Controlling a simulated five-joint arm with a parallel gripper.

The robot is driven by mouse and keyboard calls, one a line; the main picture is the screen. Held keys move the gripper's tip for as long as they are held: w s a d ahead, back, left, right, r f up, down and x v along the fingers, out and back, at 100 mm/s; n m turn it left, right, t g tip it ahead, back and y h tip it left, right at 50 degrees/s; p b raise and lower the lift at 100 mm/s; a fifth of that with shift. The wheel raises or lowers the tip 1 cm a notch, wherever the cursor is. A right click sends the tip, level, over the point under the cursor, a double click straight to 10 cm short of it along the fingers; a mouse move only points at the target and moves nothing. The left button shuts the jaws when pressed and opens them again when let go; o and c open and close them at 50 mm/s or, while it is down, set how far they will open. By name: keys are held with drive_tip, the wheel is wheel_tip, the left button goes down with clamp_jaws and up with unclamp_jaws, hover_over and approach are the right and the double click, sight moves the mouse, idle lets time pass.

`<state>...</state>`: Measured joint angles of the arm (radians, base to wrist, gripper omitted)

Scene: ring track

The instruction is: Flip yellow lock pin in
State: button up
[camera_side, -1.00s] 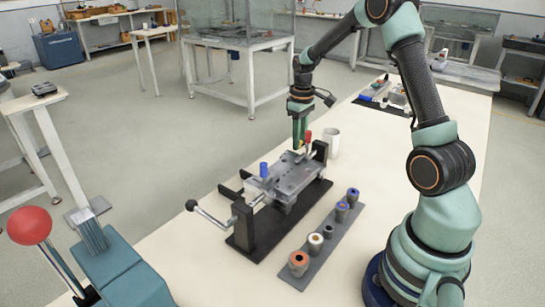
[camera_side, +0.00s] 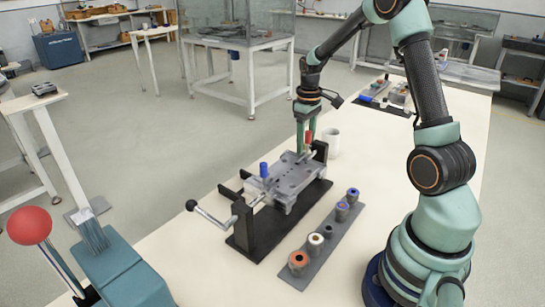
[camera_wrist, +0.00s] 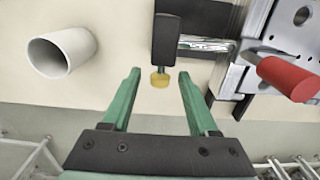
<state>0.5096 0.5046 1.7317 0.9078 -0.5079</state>
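The yellow lock pin (camera_wrist: 160,79) shows in the wrist view as a small round yellow knob on a short stem at the end of a black post (camera_wrist: 166,38). My gripper (camera_wrist: 160,74) is open, with one green finger on each side of the yellow knob and a visible gap on both sides. In the side view my gripper (camera_side: 305,152) points down at the far end of the grey clamping fixture (camera_side: 290,175), close to the red pin (camera_side: 309,137). The yellow pin cannot be made out there. The red pin (camera_wrist: 290,78) lies right of my fingers in the wrist view.
A white cup (camera_side: 332,142) stands close behind the fixture and shows left of my fingers in the wrist view (camera_wrist: 62,52). A blue pin (camera_side: 264,170) stands on the fixture's near end. A grey strip (camera_side: 325,243) with several cylinders lies to the right.

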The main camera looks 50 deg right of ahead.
drive_tip(key=shift+r, duration=0.1)
wheel_tip(320, 180, up, 12)
idle(0.7)
drive_tip(key=s+a+r+t, duration=0.1)
drive_tip(key=s+a, duration=0.4)
drive_tip(key=a, duration=0.5)
drive_tip(key=s+a+r+t, duration=0.2)
drive_tip(key=s+a+t, duration=0.2)
drive_tip(key=a, duration=0.7)
drive_tip(key=shift+s+a+t, duration=0.15)
drive_tip(key=shift+s+t, duration=0.15)
drive_tip(key=shift+s, duration=0.05)
drive_tip(key=shift+r, duration=0.1)
